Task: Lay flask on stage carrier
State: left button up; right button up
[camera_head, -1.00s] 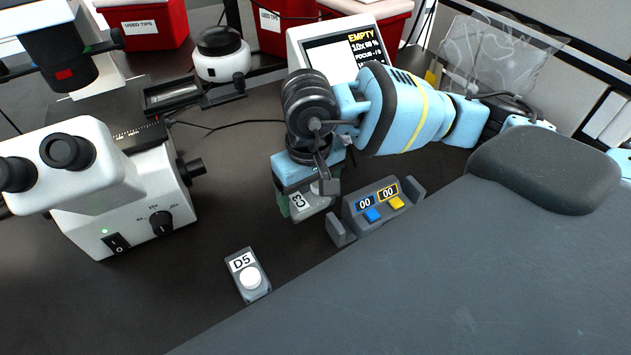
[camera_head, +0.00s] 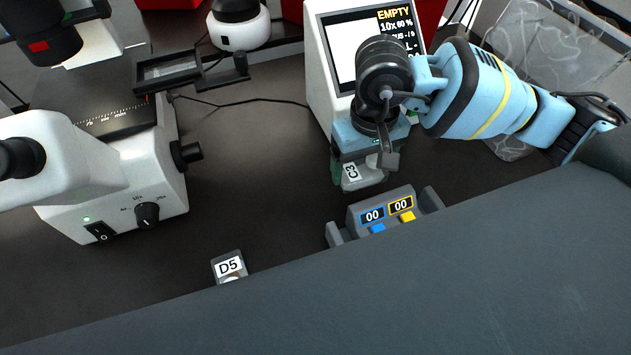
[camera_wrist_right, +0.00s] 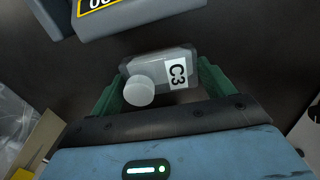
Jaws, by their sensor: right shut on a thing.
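The flask labelled C3 (camera_head: 362,175) is a small clear flask with a white cap. In the right wrist view the flask (camera_wrist_right: 165,72) lies between the green fingers of my right gripper (camera_wrist_right: 152,88), which is shut on it, with cap and label facing the camera. In the head view my right gripper (camera_head: 358,168) points down behind the counter, in front of the screen device. The stage carrier (camera_head: 172,72) is a dark open frame beside the microscope stage, at upper left, well away from the flask. My left gripper is not in view.
The white microscope (camera_head: 110,180) stands at left. Flask D5 (camera_head: 229,266) is on the bench, partly hidden by a grey surface of my own body. A two-button counter (camera_head: 385,212) stands just before the gripper.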

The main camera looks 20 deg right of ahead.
send_near(323, 185)
jog(key=shift+f, duration=2.75)
jog(key=shift+f, duration=0.15)
jog(key=shift+f, duration=0.15)
jog(key=o, duration=1.3)
notch_tip(323, 185, up, 13)
jog(key=shift+f+b, duration=0.2)
jog(key=shift+b, duration=0.1)
